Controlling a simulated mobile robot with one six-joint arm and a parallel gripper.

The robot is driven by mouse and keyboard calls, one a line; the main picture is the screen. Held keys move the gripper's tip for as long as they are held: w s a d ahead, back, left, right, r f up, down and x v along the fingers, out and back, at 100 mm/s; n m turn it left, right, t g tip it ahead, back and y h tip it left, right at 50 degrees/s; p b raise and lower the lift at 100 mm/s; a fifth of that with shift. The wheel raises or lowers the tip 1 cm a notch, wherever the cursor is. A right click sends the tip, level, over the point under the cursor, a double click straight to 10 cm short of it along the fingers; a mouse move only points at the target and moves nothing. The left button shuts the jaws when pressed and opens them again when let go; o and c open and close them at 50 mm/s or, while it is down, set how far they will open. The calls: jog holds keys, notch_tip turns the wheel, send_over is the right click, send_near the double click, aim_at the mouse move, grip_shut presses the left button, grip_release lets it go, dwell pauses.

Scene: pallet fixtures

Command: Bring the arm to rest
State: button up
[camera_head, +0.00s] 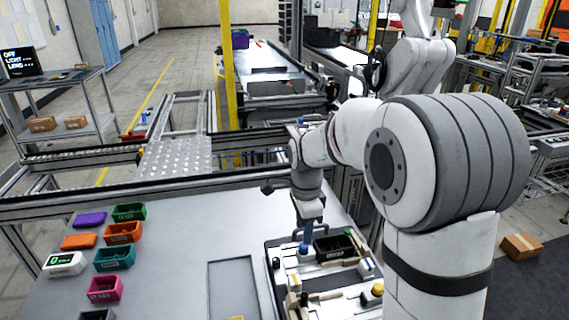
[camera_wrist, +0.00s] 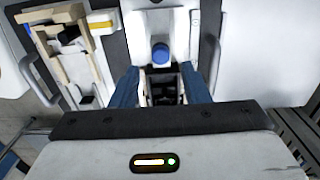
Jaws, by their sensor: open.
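My gripper (camera_head: 304,234) is over the left part of a pallet tray with fixtures (camera_head: 325,277), pointing down, with my arm reaching in from the right. In the wrist view my gripper's two blue fingers (camera_wrist: 159,82) are spread apart. Between them, below, show a blue round knob (camera_wrist: 160,54) on a white fixture and a dark slotted part (camera_wrist: 166,90). Nothing appears gripped. I cannot tell whether the fingers touch the fixture.
A black bin (camera_head: 333,248) and beige fixture pieces (camera_wrist: 70,52) are close beside my gripper. Several coloured bins, including a teal one (camera_head: 114,258), and a white display unit (camera_head: 65,264) stand at the table's left.

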jog(key=s+d+r+n+t, duration=0.1)
jog(key=s+d+r+n, duration=0.1)
jog(key=s+d+n, duration=0.2)
jog(key=s+d+r+n+t, duration=0.1)
jog(key=s+d+r+n, duration=0.2)
jog(key=s+n, duration=0.8)
jog(key=shift+s+d+n+t, duration=0.35)
jog(key=shift+s+d, duration=0.3)
jog(key=shift+s, duration=2.4)
